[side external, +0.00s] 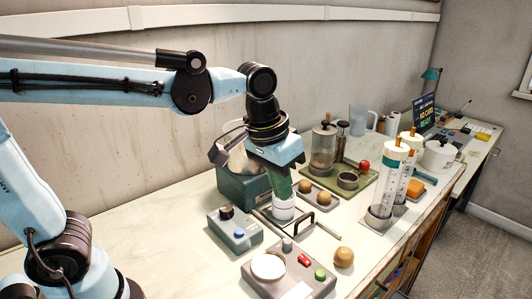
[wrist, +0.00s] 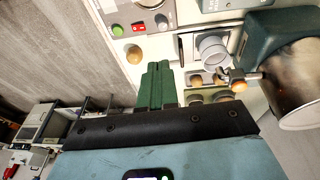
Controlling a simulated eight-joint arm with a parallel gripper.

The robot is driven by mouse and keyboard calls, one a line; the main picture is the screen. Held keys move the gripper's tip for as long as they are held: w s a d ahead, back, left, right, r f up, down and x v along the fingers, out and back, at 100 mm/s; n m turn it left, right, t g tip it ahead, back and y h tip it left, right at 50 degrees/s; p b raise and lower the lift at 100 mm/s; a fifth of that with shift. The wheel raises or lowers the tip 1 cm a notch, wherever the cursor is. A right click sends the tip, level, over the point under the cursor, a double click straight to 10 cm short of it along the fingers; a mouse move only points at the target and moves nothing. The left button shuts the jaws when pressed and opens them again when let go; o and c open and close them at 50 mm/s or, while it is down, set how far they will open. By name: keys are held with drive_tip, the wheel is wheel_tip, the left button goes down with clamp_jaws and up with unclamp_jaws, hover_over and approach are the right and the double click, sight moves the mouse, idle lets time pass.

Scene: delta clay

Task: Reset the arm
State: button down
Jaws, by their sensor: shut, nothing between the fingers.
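My gripper (side external: 283,188) hangs from the light blue arm over the middle of the bench in the side view, its green fingers pointing down. In the wrist view the green fingers (wrist: 157,72) are pressed together with nothing between them. A white cylindrical cup (side external: 284,210) stands just below or behind the fingertips in the side view; I cannot tell if they touch there. In the wrist view the cup (wrist: 213,48) is to the right of the fingers, visibly apart in the picture.
A dark green bin (side external: 236,188) stands behind the gripper. A grey button panel (side external: 320,286), a knob box (side external: 222,228) and a tan ball (side external: 344,257) are in front. Tall graduated cylinders (side external: 391,176) and a tray (side external: 366,186) stand to the right. The bench's left part (side external: 165,230) is clear.

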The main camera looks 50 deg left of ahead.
drive_tip(key=s+a+f+t, duration=0.4)
drive_tip(key=s+a, duration=0.1)
drive_tip(key=a, duration=0.4)
wheel_tip(320, 180, up, 4)
drive_tip(key=g+y, duration=0.3)
drive_tip(key=g, duration=0.4)
hover_over(302, 256)
drive_tip(key=d, duration=0.3)
drive_tip(key=f, duration=0.4)
drive_tip(key=a+f, duration=0.1)
drive_tip(key=f, duration=0.4)
drive_tip(key=a+f, duration=0.1)
drive_tip(key=f, duration=0.3)
drive_tip(key=shift+a+f, duration=0.2)
drive_tip(key=shift+f, duration=0.1)
drive_tip(key=shift+a, duration=0.1)
